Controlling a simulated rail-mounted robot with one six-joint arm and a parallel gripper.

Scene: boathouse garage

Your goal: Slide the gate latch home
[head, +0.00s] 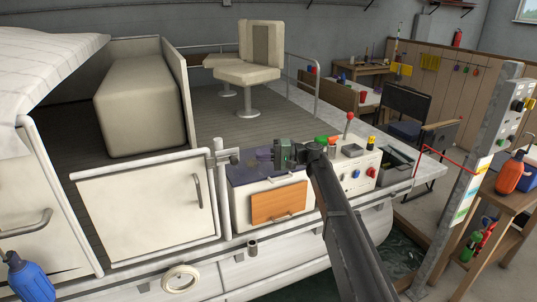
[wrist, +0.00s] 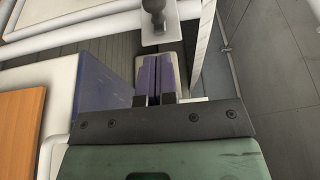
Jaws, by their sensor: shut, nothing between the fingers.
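The white gate (head: 148,195) stands upright at the boat's side, with a curved handle near its right edge. A grey latch fitting (head: 230,156) sits at the post by the gate's upper right corner. In the wrist view a dark round knob on a pale plate (wrist: 160,38), seemingly part of this latch, shows at the top, ahead of the fingers. My gripper (head: 264,155) is just right of the latch, over the blue-purple cabinet top. In the wrist view my gripper (wrist: 158,62) has its two purple fingers together, empty and apart from the knob. The bolt's exact position is unclear.
A cabinet with an orange drawer front (head: 279,202) stands below my gripper. A control console (head: 352,165) with a red-knobbed lever is to the right. A beige seat (head: 248,65) and bench (head: 140,105) stand on deck behind the gate.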

